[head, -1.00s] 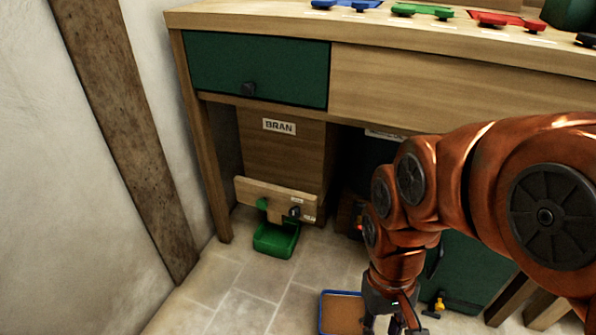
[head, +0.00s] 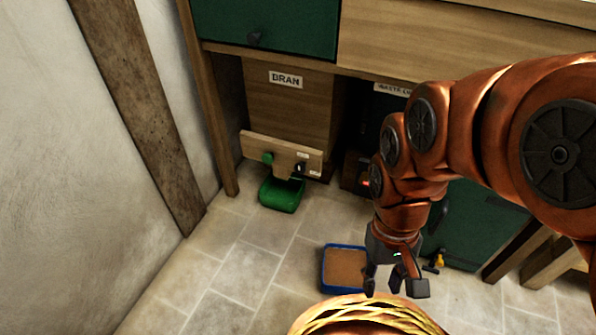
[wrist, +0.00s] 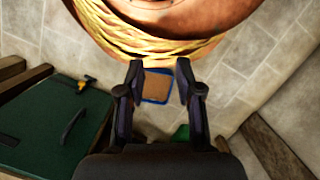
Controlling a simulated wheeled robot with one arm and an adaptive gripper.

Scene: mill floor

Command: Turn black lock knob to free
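A small black knob (head: 300,168) sits on the right part of a wooden board (head: 262,143) below the BRAN bin (head: 262,105). Small white labels are beside it; their text and the knob's exact angle are too small to read. A green part (head: 267,158) is on the same board, left of the knob, above a green tray (head: 281,206) on the floor. My gripper (head: 394,287) is open and empty, right of and nearer than the board, pointing down. Its spread fingers (wrist: 159,76) also show in the wrist view, where the knob is not visible.
A blue-rimmed tray (head: 324,272) with a brown surface lies on the floor left of my gripper. A green cabinet (head: 482,229) stands right.

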